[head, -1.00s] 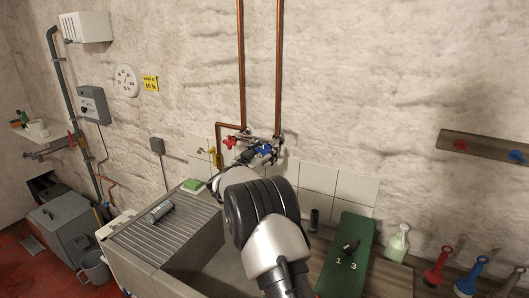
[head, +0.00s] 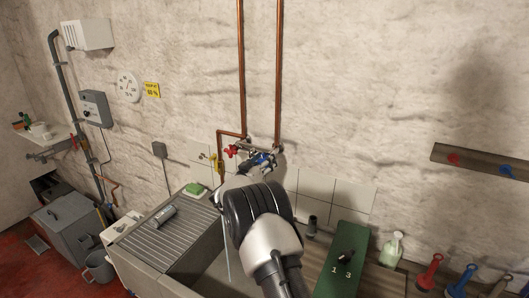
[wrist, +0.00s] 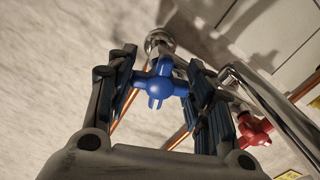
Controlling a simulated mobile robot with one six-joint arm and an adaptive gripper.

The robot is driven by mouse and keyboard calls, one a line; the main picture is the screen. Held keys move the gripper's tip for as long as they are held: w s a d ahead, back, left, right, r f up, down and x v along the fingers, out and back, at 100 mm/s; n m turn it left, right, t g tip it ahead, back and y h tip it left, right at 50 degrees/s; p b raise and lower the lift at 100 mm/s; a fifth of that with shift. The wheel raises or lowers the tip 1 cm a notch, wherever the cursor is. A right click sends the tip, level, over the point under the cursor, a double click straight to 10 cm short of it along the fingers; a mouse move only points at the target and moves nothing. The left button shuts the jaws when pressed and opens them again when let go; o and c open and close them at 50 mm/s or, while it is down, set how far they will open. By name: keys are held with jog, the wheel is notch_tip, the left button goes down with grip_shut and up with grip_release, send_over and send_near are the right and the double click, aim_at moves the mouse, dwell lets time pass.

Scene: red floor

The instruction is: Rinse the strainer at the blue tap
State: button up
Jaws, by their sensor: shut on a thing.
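The blue tap (head: 263,158) is on the wall pipework above the sink. In the wrist view its blue cross handle (wrist: 160,84) sits between the fingers of my gripper (wrist: 163,80), which is shut on it. In the head view my arm hides most of the gripper. A grey metal cylinder (head: 164,216), possibly the strainer, lies on its side on the ribbed draining board (head: 150,245). A thin pale line (head: 228,262), like running water, shows in the sink basin, left of my arm.
A red tap handle (head: 231,151) is left of the blue one; it also shows in the wrist view (wrist: 255,131). A green sponge (head: 197,188) lies behind the draining board. Right of the sink are a dark cylinder (head: 312,226), a green numbered board (head: 340,278) and a bottle (head: 391,249).

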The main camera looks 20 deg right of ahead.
jog(key=shift+n, duration=0.5)
jog(key=o, duration=1.1)
jog(key=shift+c, duration=0.2)
jog(key=v, duration=1.2)
